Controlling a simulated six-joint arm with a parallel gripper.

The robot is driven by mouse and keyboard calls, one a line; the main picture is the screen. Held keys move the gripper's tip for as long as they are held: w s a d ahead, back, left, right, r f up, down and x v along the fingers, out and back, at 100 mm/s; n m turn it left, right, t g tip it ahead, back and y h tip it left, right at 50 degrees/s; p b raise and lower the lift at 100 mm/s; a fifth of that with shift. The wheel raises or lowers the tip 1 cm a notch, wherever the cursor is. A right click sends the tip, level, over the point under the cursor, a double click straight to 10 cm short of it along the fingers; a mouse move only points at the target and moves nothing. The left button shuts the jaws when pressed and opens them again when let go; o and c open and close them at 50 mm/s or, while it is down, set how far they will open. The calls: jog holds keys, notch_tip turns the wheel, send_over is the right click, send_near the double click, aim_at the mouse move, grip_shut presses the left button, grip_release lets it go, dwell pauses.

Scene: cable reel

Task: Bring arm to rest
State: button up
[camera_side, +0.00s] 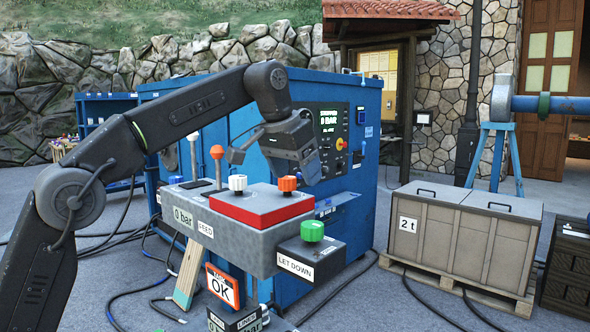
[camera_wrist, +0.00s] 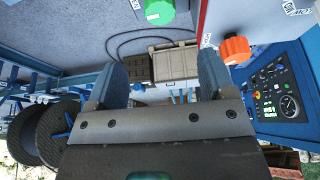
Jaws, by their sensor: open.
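My gripper (camera_side: 312,172) hangs in the air above the control console (camera_side: 240,236), close to the orange knob (camera_side: 287,184) in the side view. In the wrist view its two fingers (camera_wrist: 163,80) stand well apart, with nothing between them. The orange knob (camera_wrist: 236,49) lies to the right of the fingers there, and the green knob (camera_wrist: 159,12) lies beyond them at the top. The green knob (camera_side: 312,230) sits on a lower block marked "LET DOWN". A white knob (camera_side: 238,184) shares the red plate (camera_side: 262,204) with the orange one.
Two levers (camera_side: 217,165) rise from the console's left part. A blue cabinet (camera_side: 225,120) with a display reading "STOPPED 0 BAR" stands behind. Crates (camera_side: 463,232) marked "2 t" sit on a pallet at right. Dark cable reels (camera_wrist: 45,133) show in the wrist view. Cables lie on the ground.

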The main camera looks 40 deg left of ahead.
jog(key=shift+s, duration=0.1)
dwell(0.5)
jog(key=s+a+f, duration=0.1)
jog(key=s+f, duration=0.2)
jog(key=s, duration=0.5)
jog(key=s+f, duration=0.2)
jog(key=s, duration=0.5)
jog(key=s+f+t, duration=0.1)
jog(key=s+f, duration=1.3)
jog(key=f, duration=0.1)
jog(key=shift+a, duration=0.25)
